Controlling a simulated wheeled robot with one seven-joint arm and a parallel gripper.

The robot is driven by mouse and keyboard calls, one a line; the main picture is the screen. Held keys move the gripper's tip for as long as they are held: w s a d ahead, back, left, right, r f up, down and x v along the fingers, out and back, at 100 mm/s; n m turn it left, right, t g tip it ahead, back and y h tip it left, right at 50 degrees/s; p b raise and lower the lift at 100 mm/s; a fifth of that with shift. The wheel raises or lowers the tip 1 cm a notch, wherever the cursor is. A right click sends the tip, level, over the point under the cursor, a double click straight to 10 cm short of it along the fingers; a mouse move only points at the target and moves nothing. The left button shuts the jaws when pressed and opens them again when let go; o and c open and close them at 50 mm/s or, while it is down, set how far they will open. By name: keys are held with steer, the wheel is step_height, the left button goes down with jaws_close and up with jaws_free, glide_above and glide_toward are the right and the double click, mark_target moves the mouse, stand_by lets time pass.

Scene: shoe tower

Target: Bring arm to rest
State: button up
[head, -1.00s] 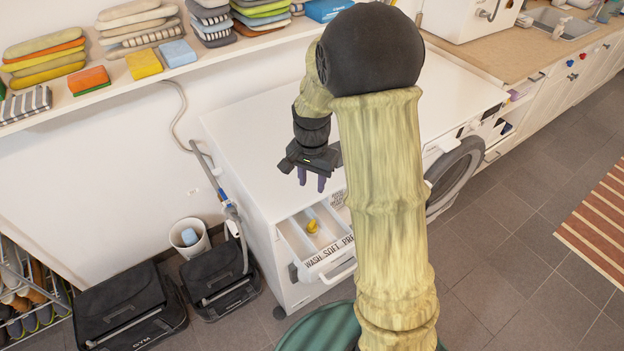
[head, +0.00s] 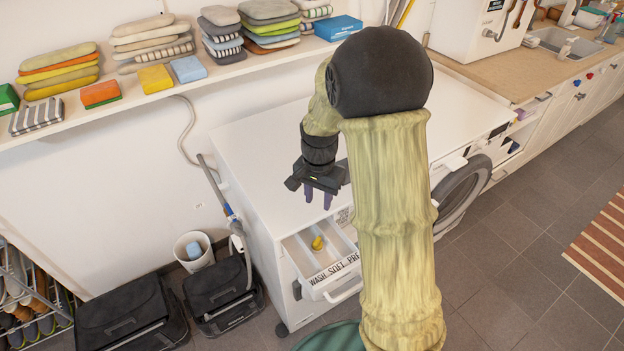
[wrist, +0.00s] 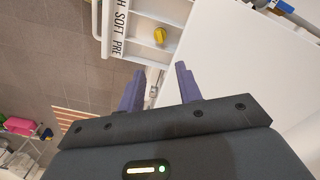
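My arm is raised in front of the white washing machine (head: 255,150). My gripper (head: 319,197) points down near the machine's top front edge, above and behind the pulled-out detergent drawer (head: 345,292). In the wrist view my gripper (wrist: 160,88) shows two purple fingers standing apart with nothing between them. The drawer, marked WASH SOFT PRE, also shows in the wrist view (wrist: 118,28). A small yellow thing (head: 318,243) lies in one of its compartments. My arm hides part of the machine's front.
A shelf (head: 150,108) with folded cloths runs along the wall. A white bin (head: 196,262) and black bags (head: 130,312) stand on the floor at left. The round machine door (head: 462,195) is at right of my arm. Open tiled floor (head: 520,270) lies at right.

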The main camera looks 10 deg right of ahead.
steer(key=s+r+n+t, duration=0.1)
steer(key=s+r+n, duration=0.1)
steer(key=s+n, duration=0.2)
steer(key=s+r+n+t+p, duration=0.1)
steer(key=s+r+n, duration=0.2)
steer(key=s, duration=0.7)
steer(key=shift+s+r+n+t, duration=0.15)
steer(key=shift+r+n+t, duration=0.15)
steer(key=shift+n, duration=0.4)
stand_by(0.9)
